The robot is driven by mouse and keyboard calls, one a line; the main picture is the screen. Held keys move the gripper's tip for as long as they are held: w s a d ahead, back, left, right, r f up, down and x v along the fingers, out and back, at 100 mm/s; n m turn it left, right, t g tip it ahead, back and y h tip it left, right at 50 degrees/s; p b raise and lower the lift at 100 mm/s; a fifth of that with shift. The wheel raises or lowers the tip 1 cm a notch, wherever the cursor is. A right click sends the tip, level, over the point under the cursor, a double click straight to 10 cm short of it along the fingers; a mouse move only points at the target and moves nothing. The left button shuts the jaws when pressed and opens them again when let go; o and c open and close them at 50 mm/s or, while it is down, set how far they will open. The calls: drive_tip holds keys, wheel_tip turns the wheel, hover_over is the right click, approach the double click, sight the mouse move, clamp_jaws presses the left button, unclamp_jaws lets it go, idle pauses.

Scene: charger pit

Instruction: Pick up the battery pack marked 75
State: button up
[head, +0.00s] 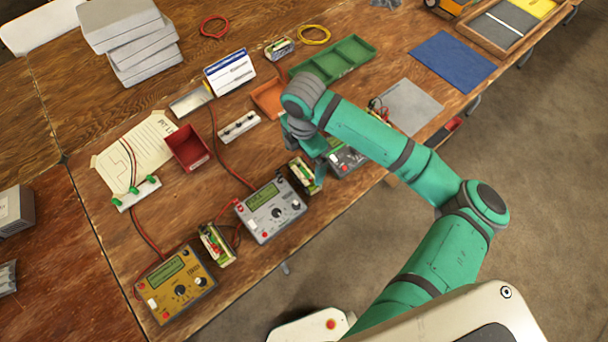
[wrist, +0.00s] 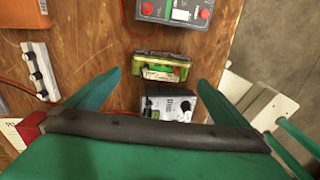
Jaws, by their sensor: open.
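A battery pack (head: 302,175) with green and pale sides stands between the grey charger and the charger partly behind my arm. It shows in the wrist view (wrist: 160,67), lying between the two fingertips in the picture. My gripper (wrist: 160,78) is open and empty above it; in the head view one finger (head: 319,173) shows just right of this pack. A similar pack (head: 216,244) stands between the yellow charger and the grey charger. Another pack (head: 280,48) lies at the back of the table. I cannot read the number on any pack.
The grey charger (head: 270,211), yellow charger (head: 176,284) and a third charger (head: 345,160) line the front edge. A red bin (head: 188,148), power strip (head: 239,126), orange tray (head: 268,100) and green tray (head: 334,61) stand behind. Red cables cross the wood between them.

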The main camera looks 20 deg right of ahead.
sight(305, 173)
drive_tip(key=shift+s+d+f, duration=0.1)
drive_tip(key=shift+f, duration=1.5)
drive_tip(key=shift+s+d+f, duration=0.1)
drive_tip(key=shift+f, duration=1.45)
drive_tip(key=c, duration=1.4)
drive_tip(key=shift+o, duration=0.2)
drive_tip(key=shift+r, duration=0.1)
